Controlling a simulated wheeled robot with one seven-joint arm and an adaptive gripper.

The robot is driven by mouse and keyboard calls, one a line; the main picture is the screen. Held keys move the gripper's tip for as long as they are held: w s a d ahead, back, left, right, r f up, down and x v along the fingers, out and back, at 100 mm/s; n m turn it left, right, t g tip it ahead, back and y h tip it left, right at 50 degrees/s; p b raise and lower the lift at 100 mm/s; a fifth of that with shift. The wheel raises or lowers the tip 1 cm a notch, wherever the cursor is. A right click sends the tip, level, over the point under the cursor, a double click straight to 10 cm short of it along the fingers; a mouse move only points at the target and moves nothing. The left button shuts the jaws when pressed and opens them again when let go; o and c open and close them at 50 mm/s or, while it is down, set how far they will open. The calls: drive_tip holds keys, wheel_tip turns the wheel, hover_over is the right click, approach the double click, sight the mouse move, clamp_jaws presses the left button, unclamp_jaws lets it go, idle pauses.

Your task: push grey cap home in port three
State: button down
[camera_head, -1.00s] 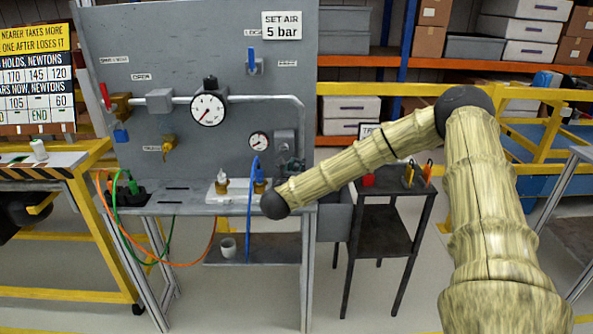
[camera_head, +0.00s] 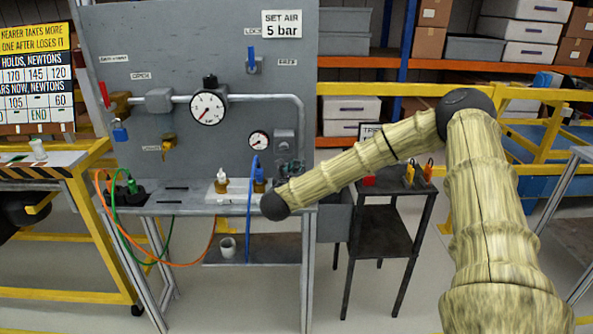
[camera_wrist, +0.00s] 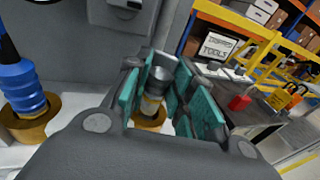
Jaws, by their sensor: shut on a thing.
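In the wrist view, my gripper (camera_wrist: 160,88) is shut on the grey cap (camera_wrist: 158,80), with teal pads on both sides of it. The cap stands over a brass port (camera_wrist: 150,118) on the white plate. The pads partly hide the cap, and I cannot tell how deep it sits. A blue hose fitting (camera_wrist: 22,85) sits in the brass port to its left, and shows in the head view too (camera_head: 259,180). In the head view, a white-topped piece (camera_head: 221,180) stands in another brass port. There, my arm largely hides the gripper and the grey cap.
The grey panel (camera_head: 150,60) rises behind the ports, with a large gauge (camera_head: 208,108) and a small gauge (camera_head: 259,140). A blue hose (camera_head: 250,215) hangs in front of the bench. A dark tool stand (camera_head: 395,192) is at the right. A cup (camera_head: 227,246) stands on the lower shelf.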

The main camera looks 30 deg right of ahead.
drive_tip(key=shift+f+b, duration=1.7)
drive_tip(key=shift+b, duration=0.1)
drive_tip(key=c, duration=1.1)
unclamp_jaws()
drive_tip(key=shift+c, duration=0.2)
drive_tip(key=shift+s+f, duration=0.1)
drive_tip(key=shift+s+a, duration=0.1)
drive_tip(key=v, duration=1.1)
drive_tip(key=shift+s+a, duration=0.2)
